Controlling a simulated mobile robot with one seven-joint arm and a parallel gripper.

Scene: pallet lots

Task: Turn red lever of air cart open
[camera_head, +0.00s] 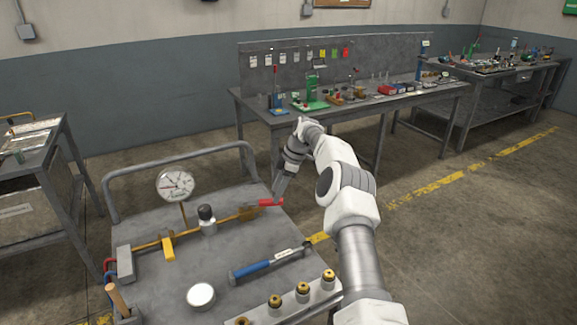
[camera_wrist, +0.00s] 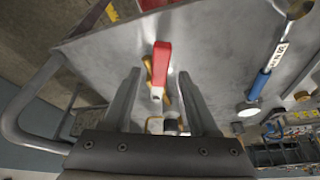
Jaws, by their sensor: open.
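The air cart (camera_head: 225,265) is a grey metal cart with a brass pipe (camera_head: 150,246) running across its top. The red lever (camera_head: 268,202) is at the pipe's right end, near the cart's far right corner. In the wrist view the red lever (camera_wrist: 161,65) lies lengthwise between the two fingers of my gripper (camera_wrist: 159,74), with gaps on both sides. The gripper is open. In the head view my gripper (camera_head: 279,194) is beside the lever, and its fingers partly overlap there, so its height above the lever is hard to tell.
A pressure gauge (camera_head: 176,184) stands up from the pipe, with a yellow lever (camera_head: 168,248) closer. A blue-handled tool (camera_head: 250,270), a round white-topped item (camera_head: 201,295) and several brass fittings (camera_head: 303,289) occupy the near part. The cart's rail (camera_head: 180,156) rises behind.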

